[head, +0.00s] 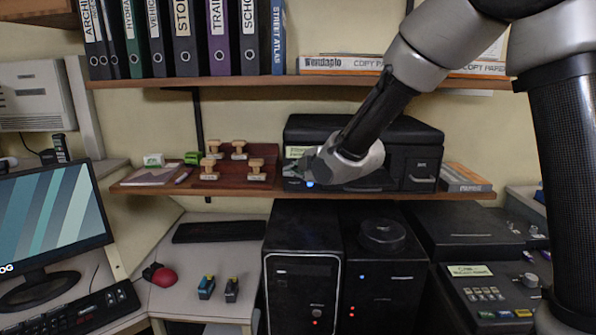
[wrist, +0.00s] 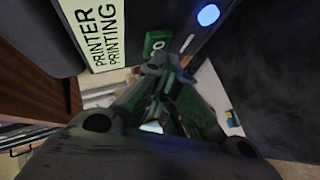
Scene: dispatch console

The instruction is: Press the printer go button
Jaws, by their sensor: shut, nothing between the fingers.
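The black printer (head: 408,140) sits on the middle shelf. In the wrist view a pale label (wrist: 97,35) on it reads "PRINTER PRINTING". Right of the label is a green button (wrist: 156,42) with a white ring mark, and farther right a round blue light (wrist: 208,15). The blue light also shows in the head view (head: 310,184). My gripper (head: 292,170) is shut and empty at the printer's front left; its fingertips (wrist: 165,66) appear just below the green button in the wrist view. I cannot tell whether they touch it. The gripper hides the button in the head view.
Wooden stamps (head: 239,150) stand on a rack left of the printer. Binders (head: 185,38) fill the shelf above. Below are black computer towers (head: 300,215), and a control box (head: 490,285) at lower right. A monitor (head: 50,220) stands at left.

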